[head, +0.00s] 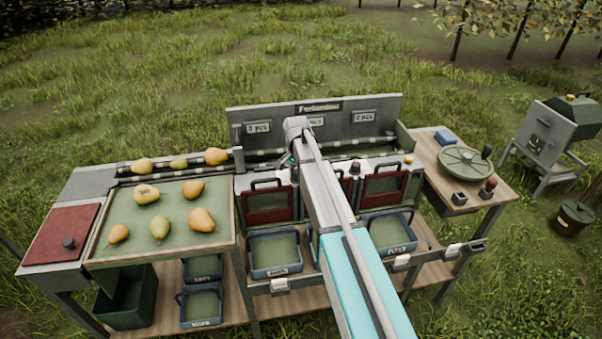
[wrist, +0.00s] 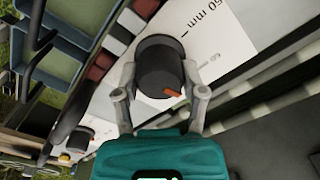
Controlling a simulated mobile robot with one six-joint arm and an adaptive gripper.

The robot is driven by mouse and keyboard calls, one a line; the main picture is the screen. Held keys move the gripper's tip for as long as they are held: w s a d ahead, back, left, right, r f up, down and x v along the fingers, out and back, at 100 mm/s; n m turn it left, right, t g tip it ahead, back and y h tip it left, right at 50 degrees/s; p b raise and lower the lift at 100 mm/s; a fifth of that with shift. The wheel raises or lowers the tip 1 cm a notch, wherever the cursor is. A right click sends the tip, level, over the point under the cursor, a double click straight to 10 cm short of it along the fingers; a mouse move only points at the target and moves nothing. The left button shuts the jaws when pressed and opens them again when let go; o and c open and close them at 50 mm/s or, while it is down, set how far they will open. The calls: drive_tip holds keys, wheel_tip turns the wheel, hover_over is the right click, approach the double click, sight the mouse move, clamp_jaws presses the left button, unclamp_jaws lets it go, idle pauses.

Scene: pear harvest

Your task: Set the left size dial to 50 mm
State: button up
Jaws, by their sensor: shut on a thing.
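The left size dial (wrist: 158,65) is a dark round knob on a white scale plate (wrist: 240,42) in the wrist view. My gripper (wrist: 158,85) is shut on it, one finger on each side. The dial's orange pointer mark (wrist: 173,92) lies on the side near my gripper and points to the lower right. The "50 mm" label (wrist: 203,20) is above and right of the knob, and the pointer is turned away from it. Another label right of the knob is too small to read. In the head view my arm hides the dial.
Red flaps (head: 268,204) and blue bins (head: 275,252) are in front of the dials. A tray (head: 130,205) with several pears stands to the left.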

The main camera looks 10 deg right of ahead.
drive_tip(key=shift+s+a, duration=0.2)
drive_tip(key=shift+a, duration=0.05)
idle(0.7)
drive_tip(key=o, duration=1.1)
drive_tip(key=shift+r, duration=0.1)
drive_tip(key=shift+o, duration=0.2)
